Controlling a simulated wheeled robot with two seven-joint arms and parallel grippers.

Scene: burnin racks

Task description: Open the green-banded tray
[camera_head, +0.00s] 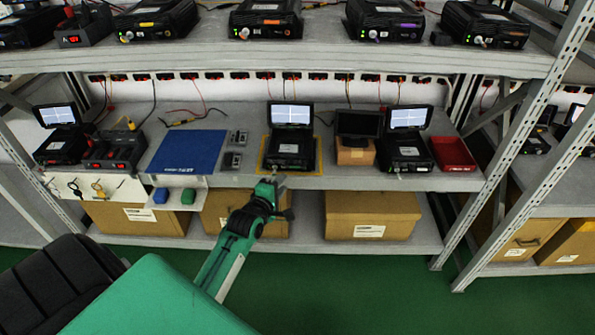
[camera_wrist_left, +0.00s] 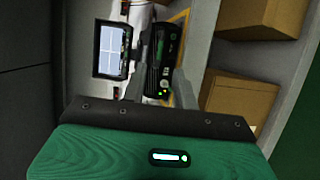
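A black device with a raised lit screen (camera_head: 291,150) stands on the middle shelf; a small green strip on its front may be the green band, but I cannot be sure. It also shows in the left wrist view (camera_wrist_left: 165,52), turned sideways, with green lights lit. My left gripper (camera_head: 273,181) is in front of its lower front edge. In the left wrist view the fingers (camera_wrist_left: 161,88) look spread, with the device's front between and beyond them, and nothing is held. I cannot tell whether they touch it. My right gripper is not in view.
A yellow-edged mat (camera_head: 267,163) lies under the device. To its left is a blue mat (camera_head: 188,151); to its right are a dark screen on a box (camera_head: 356,153), another device (camera_head: 405,152) and a red bin (camera_head: 453,153). Cardboard boxes (camera_head: 372,214) stand below. The upper shelf (camera_head: 330,50) overhangs.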

